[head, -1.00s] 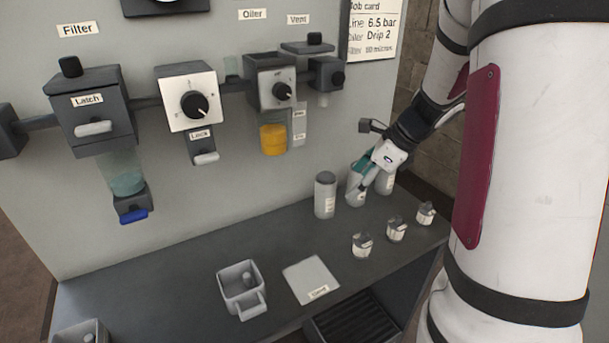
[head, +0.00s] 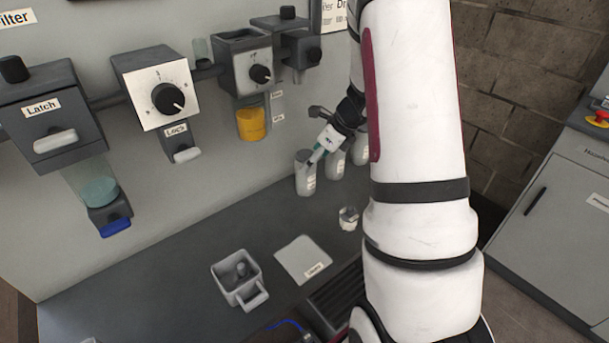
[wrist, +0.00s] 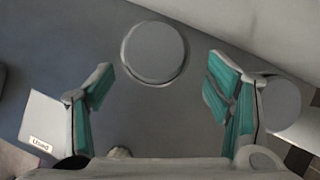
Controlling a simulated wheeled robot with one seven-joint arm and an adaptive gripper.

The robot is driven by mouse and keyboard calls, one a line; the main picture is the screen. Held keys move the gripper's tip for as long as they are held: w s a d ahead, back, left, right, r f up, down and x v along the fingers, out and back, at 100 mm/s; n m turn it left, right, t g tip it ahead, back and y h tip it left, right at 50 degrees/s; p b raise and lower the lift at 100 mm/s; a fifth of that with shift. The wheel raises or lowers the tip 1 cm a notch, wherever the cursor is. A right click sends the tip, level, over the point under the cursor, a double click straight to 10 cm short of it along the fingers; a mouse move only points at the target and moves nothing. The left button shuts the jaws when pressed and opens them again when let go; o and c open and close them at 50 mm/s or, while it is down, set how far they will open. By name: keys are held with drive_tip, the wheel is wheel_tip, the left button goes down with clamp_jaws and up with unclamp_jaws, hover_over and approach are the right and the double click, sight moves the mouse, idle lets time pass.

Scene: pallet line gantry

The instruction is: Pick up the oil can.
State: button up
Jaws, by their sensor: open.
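Three pale grey cylindrical cans stand in a row at the back of the bench: a left can (head: 305,178), a middle can (head: 334,167) and a right can (head: 361,150). Their labels are too small to read, so I cannot tell which is the oil can. My gripper (head: 318,152) is at the top of the left can in the head view. In the wrist view my gripper (wrist: 160,78) is open and empty, its teal pads apart. A round can top (wrist: 154,52) shows just beyond and between the fingertips. Another can top (wrist: 280,103) lies outside the right finger, partly hidden.
The bench carries a grey handled cup (head: 238,278), a flat labelled pad (head: 302,259) and a small clear-and-white piece (head: 348,217). A cabinet (head: 560,200) stands at right.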

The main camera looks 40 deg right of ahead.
sight(305, 185)
drive_tip(key=shift+a+x, duration=0.2)
drive_tip(key=shift+x, duration=2.55)
drive_tip(key=shift+s, duration=0.15)
drive_tip(key=c, duration=1.5)
